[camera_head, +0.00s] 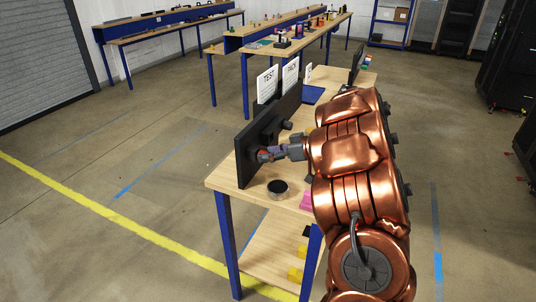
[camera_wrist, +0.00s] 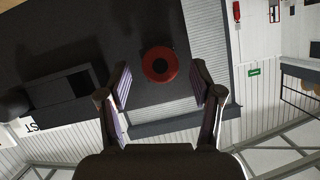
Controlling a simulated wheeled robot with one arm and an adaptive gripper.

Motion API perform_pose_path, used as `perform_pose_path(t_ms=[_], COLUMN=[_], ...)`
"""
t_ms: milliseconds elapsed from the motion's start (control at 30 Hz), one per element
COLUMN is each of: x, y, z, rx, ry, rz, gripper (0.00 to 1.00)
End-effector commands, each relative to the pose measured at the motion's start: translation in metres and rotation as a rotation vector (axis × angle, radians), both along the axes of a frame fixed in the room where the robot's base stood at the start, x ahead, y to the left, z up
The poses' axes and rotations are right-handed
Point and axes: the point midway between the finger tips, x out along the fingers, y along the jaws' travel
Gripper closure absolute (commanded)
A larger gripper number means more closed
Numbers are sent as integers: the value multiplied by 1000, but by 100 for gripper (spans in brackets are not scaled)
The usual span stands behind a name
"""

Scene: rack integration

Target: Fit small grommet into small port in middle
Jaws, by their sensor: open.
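The black upright panel (camera_head: 270,122) stands on the wooden table. In the wrist view the panel (camera_wrist: 110,35) carries a round red ring with a dark centre (camera_wrist: 160,64), which looks like the small grommet. It lies against the panel face, between and beyond my fingertips. How deep it sits and the port behind it are hidden. My gripper (camera_head: 268,155) is close to the panel's near end. In the wrist view my two fingers (camera_wrist: 163,80) are spread, with a gap on both sides of the red ring.
A rectangular opening (camera_wrist: 70,86) is in the panel, left of the ring. A round dark cup-like object (camera_head: 277,188) stands on the table (camera_head: 232,178) below my gripper. A pink object (camera_head: 307,200) lies beside my arm. White signs (camera_head: 290,75) stand behind the panel.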

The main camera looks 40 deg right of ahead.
Motion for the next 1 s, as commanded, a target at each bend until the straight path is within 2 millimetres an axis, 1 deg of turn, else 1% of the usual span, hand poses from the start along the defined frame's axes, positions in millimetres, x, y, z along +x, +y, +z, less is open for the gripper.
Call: perform_pose_path(t_ms=[600,800,1000], x=[-69,-82,-85], y=[-52,-60,-62], z=[34,41,42], rx=[-3,-1,-1], ry=[-1,-2,-1], rz=[-4,0,0], gripper=[35,35,35])
